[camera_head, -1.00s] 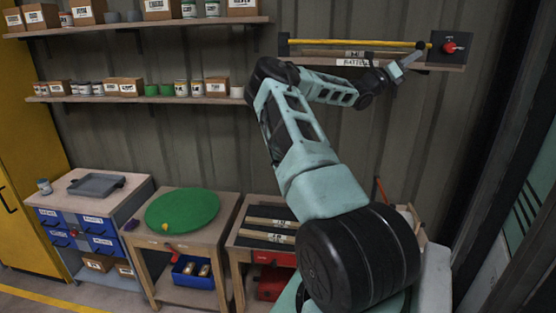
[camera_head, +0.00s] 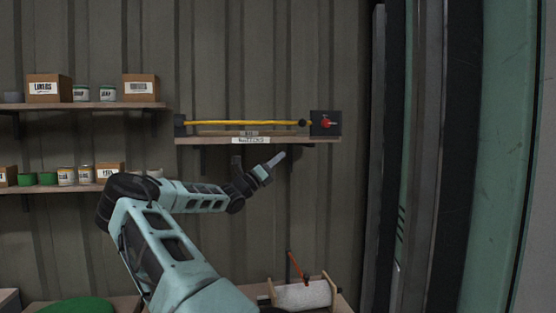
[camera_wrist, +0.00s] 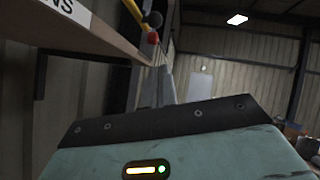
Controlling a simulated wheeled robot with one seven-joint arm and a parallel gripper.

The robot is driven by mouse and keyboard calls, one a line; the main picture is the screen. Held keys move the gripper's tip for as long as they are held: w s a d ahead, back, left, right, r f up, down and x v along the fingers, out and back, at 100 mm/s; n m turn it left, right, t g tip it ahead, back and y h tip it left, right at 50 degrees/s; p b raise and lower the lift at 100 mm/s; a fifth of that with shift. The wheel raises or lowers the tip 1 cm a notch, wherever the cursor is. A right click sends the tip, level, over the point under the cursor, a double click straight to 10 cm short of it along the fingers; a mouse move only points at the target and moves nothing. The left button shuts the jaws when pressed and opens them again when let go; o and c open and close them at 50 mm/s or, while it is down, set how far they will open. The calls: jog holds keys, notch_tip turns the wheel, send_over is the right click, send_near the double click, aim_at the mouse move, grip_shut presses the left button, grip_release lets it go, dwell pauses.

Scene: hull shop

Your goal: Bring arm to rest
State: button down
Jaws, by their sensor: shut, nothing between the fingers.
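My arm is stretched out in front of the corrugated wall. My gripper (camera_head: 278,158) is at its end, just below the wooden battens shelf (camera_head: 300,140) in the head view, pointing up and to the right. The fingers are together and hold nothing. In the wrist view my gripper (camera_wrist: 165,75) points ahead, with the shelf's edge (camera_wrist: 110,40) close on the left. A yellow bar (camera_head: 245,123) runs above that shelf to a dark panel with a red knob (camera_head: 325,123).
Two wall shelves with boxes (camera_head: 48,88) and cans are at the left. A green disc (camera_head: 78,306) shows at the bottom left. A rack with a white roll (camera_head: 302,295) stands low at the centre. Upright dark and green posts (camera_head: 500,150) fill the right. The wall right of the shelf is clear.

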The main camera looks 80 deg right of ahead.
jog(key=shift+w+a+f, duration=0.2)
jog(key=shift+a, duration=0.05)
